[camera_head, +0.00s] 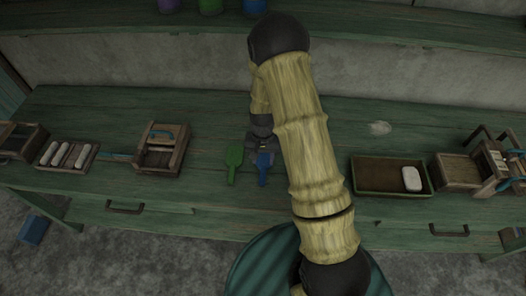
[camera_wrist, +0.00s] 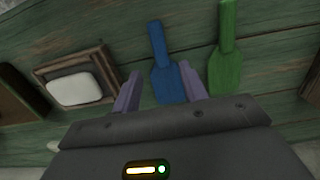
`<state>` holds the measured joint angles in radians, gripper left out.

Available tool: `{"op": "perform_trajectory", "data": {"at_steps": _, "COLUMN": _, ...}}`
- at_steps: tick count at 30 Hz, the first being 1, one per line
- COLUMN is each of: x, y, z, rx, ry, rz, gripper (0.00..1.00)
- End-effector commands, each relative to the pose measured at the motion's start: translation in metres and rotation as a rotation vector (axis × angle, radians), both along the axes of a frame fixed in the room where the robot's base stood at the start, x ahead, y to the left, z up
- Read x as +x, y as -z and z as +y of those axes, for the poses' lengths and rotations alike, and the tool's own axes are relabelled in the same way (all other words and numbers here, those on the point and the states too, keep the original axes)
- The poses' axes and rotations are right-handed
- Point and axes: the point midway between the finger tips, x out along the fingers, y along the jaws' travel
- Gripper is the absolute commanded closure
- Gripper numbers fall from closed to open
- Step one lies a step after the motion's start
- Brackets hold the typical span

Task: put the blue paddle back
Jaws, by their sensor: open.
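The blue paddle (camera_head: 263,170) lies flat on the green workbench near its front edge. In the wrist view the blue paddle (camera_wrist: 167,78) lies between the two purple fingers, its handle pointing up the picture. My gripper (camera_head: 262,150) is over the paddle's far end, partly covering it, and the wrist view shows my gripper (camera_wrist: 160,75) open. I cannot tell how high the fingers are above the bench or whether they touch the paddle. A green paddle (camera_head: 234,158) lies beside the blue one, to its left, and shows to the right in the wrist view (camera_wrist: 226,65).
A shallow tray (camera_head: 375,191) with a white block (camera_head: 411,178) sits to the right. A wooden box (camera_head: 160,158) and a rack of white rolls (camera_head: 50,165) stand left. Jars (camera_head: 210,5) line the back shelf.

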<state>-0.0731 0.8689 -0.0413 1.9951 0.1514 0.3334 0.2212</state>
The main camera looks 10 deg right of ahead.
Motion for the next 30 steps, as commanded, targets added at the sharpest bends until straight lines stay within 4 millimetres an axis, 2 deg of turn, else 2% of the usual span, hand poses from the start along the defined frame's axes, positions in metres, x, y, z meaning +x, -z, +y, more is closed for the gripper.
{"op": "perform_trajectory", "data": {"at_steps": 3, "x": 0.002, "y": -0.017, "z": 0.000, "rx": -0.001, "ry": 0.000, "rz": -0.005, "gripper": 0.57}}
{"op": "perform_trajectory", "data": {"at_steps": 9, "x": 0.002, "y": -0.037, "z": -0.001, "rx": 0.000, "ry": 0.000, "rz": -0.002, "gripper": 0.57}}
{"op": "perform_trajectory", "data": {"at_steps": 30, "x": 0.001, "y": -0.044, "z": -0.001, "rx": 0.001, "ry": -0.004, "rz": -0.005, "gripper": 0.57}}
